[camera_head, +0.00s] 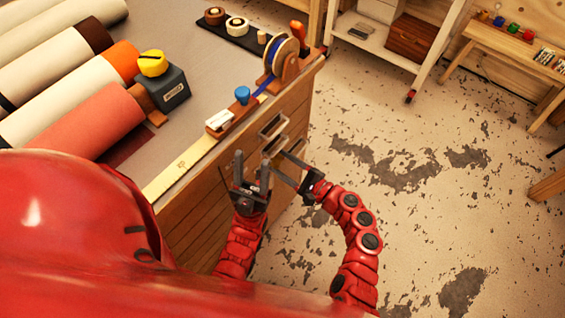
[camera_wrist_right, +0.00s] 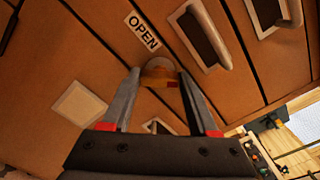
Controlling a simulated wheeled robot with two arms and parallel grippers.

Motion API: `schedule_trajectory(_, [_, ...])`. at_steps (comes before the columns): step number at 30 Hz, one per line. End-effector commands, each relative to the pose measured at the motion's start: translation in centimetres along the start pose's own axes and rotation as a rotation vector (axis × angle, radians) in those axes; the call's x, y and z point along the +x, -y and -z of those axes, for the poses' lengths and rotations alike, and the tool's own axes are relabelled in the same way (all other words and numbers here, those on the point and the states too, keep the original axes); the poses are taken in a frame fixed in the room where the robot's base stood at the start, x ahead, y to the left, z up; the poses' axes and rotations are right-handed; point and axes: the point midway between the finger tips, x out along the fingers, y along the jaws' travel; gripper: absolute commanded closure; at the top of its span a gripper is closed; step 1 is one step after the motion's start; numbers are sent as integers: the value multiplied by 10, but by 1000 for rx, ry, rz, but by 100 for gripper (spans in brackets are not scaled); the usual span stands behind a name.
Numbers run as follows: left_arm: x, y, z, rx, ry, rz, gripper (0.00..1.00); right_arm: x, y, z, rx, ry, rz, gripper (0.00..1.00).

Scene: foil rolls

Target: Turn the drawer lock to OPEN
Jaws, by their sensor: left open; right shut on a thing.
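In the right wrist view a small round brass-coloured lock knob (camera_wrist_right: 159,68) sits on the wooden drawer front. My right gripper (camera_wrist_right: 160,78) is shut on it, one finger on each side. A white OPEN label (camera_wrist_right: 143,32) is just beyond the knob, up and to the left. Another label (camera_wrist_right: 158,127) is partly hidden between the fingers. In the head view my right gripper (camera_head: 275,159) reaches the drawer front from the right, and the knob is hidden there. My left gripper (camera_head: 251,168) is open and empty beside it, to the left.
Drawer handles (camera_wrist_right: 200,36) lie close beyond the knob; one shows in the head view (camera_head: 273,125). The workbench (camera_head: 215,60) above holds fabric rolls (camera_head: 85,125), a ribbon spool (camera_head: 283,55) and a yellow ruler (camera_head: 180,168).

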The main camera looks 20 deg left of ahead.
Motion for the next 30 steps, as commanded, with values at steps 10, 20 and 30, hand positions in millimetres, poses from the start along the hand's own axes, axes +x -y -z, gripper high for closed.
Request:
schedule_trajectory(10, [-27, -1, -5, 0, 0, 0, 50, 0, -5, 3, -152, 3, 0, 96])
schedule_trajectory(20, [-72, -4, -12, 0, 0, 0, 50, 0, -5, 5, -455, 2, 3, 96])
schedule_trajectory(30, [-119, -6, -20, 0, 0, 0, 50, 0, -7, 6, -777, 0, 1, 96])
